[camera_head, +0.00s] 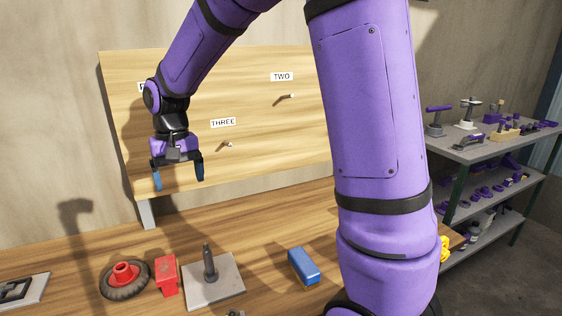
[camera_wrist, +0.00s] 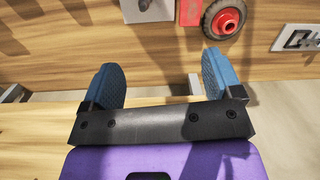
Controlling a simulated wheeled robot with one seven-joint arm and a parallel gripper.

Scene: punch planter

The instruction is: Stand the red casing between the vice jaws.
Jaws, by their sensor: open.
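A red upright box-like block (camera_head: 166,275), which looks like the red casing, stands on the wooden bench between a wheel and a grey plate. In the wrist view only part of this red block (camera_wrist: 190,13) shows at the top edge. My gripper (camera_head: 178,184) is open and empty, pointing down in front of the wooden board, above and behind the bench items. In the wrist view its blue fingers (camera_wrist: 162,88) are wide apart with nothing between them. I cannot clearly make out vice jaws in either view.
A black wheel with a red hub (camera_head: 124,277) lies left of the red block. A grey plate with a dark upright post (camera_head: 228,289) is to its right, then a blue block (camera_head: 303,265). A black frame on a plate (camera_head: 38,286) lies far left. My arm hides the bench's right side.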

